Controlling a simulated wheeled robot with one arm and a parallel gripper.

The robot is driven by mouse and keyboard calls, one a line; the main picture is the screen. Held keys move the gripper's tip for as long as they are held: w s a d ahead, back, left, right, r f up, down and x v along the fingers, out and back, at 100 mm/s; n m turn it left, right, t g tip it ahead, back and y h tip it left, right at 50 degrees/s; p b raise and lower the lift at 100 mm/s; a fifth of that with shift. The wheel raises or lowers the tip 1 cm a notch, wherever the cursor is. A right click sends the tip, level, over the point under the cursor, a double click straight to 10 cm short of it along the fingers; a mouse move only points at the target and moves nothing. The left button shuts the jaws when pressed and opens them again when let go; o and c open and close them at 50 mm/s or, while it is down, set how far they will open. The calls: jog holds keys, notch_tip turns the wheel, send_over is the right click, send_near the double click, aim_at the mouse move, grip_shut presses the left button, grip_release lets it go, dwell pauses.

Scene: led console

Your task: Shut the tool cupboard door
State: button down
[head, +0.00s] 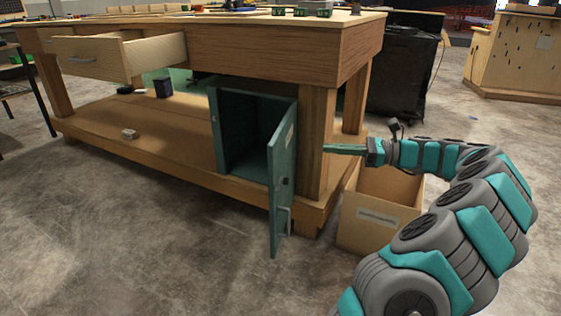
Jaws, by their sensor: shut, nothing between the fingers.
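The tool cupboard (232,125) is a dark green box on the lower shelf of a wooden workbench. Its green door (283,180) stands wide open, swung out toward the front right, with a handle (284,220) near its lower outer edge. The inside of the cupboard looks dark and empty where it shows. My gripper (328,149) is shut and empty. It points left, in front of the bench's right leg, to the right of the door, and appears apart from it.
An open drawer (128,57) juts from the bench (325,58) at upper left. An open wooden box (365,225) sits on the floor below my gripper. A small block (129,134) and a dark cup (163,87) are on the lower shelf. Floor in front is clear.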

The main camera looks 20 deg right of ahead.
aim_at(277, 143)
jog(key=shift+m+t, duration=0.4)
jog(key=shift+m, duration=0.1)
jog(key=x, duration=0.4)
jog(key=b+x, duration=0.1)
jog(key=x, duration=0.3)
jog(key=f+x, duration=0.1)
jog(key=x, duration=0.3)
jog(key=shift+w+d+b, duration=0.2)
jog(key=shift+w+b, duration=0.1)
jog(key=shift+b, duration=0.1)
